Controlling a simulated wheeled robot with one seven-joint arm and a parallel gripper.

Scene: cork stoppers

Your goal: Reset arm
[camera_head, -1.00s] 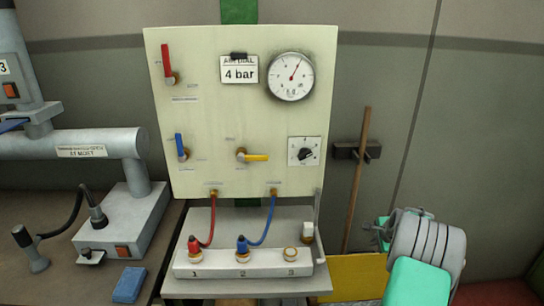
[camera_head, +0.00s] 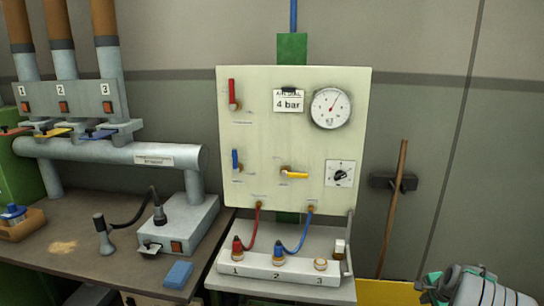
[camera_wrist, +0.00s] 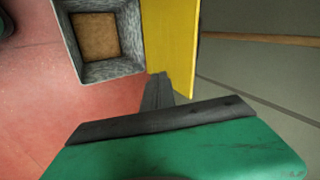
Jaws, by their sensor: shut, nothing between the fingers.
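My gripper (camera_wrist: 160,102) shows in the wrist view as dark fingers in front of a green body. The fingers are shut with nothing between them. In the head view only part of my grey and green arm shows at the bottom right corner, and my fingers are out of that picture. The arm is apart from the pale panel (camera_head: 262,185) on the wall. No cork stopper can be made out for sure in either view.
A bench (camera_head: 60,262) stands left with pipes and a blue block (camera_head: 178,274). A numbered manifold (camera_head: 279,268) sits below the panel. A wooden pole (camera_head: 393,210) leans right. A yellow board (camera_wrist: 170,35) and grey square bin (camera_wrist: 100,68) are near my gripper, over red floor.

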